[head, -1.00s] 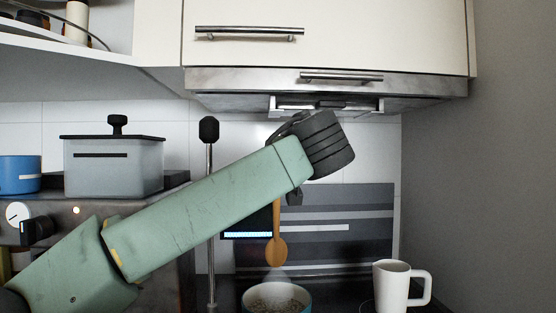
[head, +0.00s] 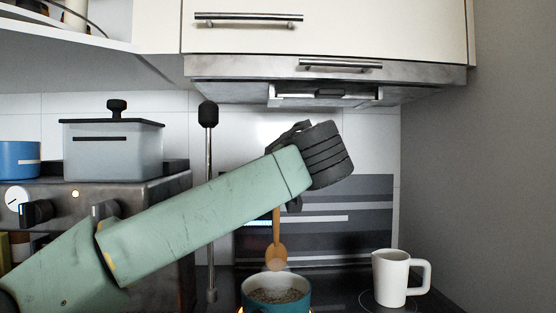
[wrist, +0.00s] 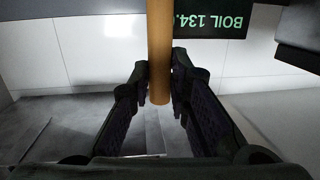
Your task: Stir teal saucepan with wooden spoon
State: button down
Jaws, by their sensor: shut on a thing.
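The wooden spoon (head: 277,254) hangs upright, bowl down, below my gripper (head: 294,185). The wrist view shows my gripper (wrist: 160,88) with its fingers on both sides of the spoon's handle (wrist: 159,40), shut on it. The teal saucepan (head: 290,300) stands on the stove below, with grainy brownish contents inside. The spoon's bowl shows just above the pan's far rim; I cannot tell whether its tip is over the contents. My arm hides part of the spoon's upper handle in the head view.
A white mug (head: 391,279) stands right of the pan. A black-tipped metal rod (head: 209,190) rises to the left. A lidded grey pot (head: 112,150) and a blue pot (head: 19,160) are farther left. The range hood (head: 325,82) is above. Orange flame glows at the pan's base.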

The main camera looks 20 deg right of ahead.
notch_tip(320, 180, down, 8)
jog(key=b, duration=0.5)
dwell(0.6)
